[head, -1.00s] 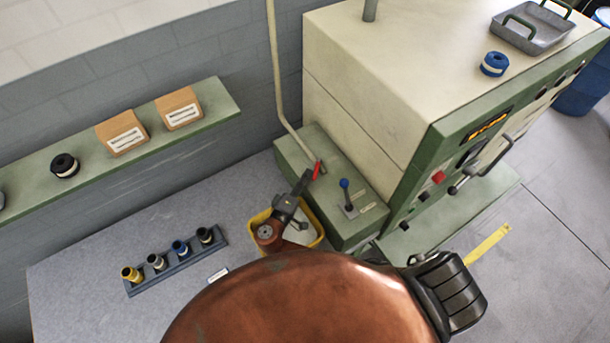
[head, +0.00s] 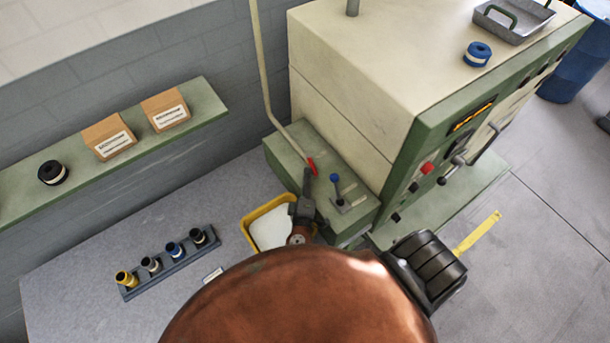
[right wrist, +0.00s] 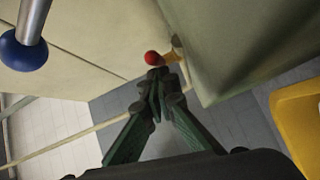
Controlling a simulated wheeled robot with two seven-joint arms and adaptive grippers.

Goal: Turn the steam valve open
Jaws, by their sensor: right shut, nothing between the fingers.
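The steam valve appears to be the red-handled lever (head: 311,166) at the foot of the pale pipe, on the green box. In the right wrist view its red end (right wrist: 152,58) is just beyond my fingertips. My right gripper (head: 306,178) is at the near side of the red handle, shut and empty. In the right wrist view its fingertips (right wrist: 157,74) meet right by the red end; I cannot tell whether they touch it. My left gripper is not in view.
A blue-knobbed lever (head: 335,179) stands close right of my right gripper. It also shows in the right wrist view (right wrist: 24,50). A yellow tray (head: 252,238) is at the left. The cream machine (head: 365,90) rises behind. A rack of small spools (head: 170,262) stands on the grey table.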

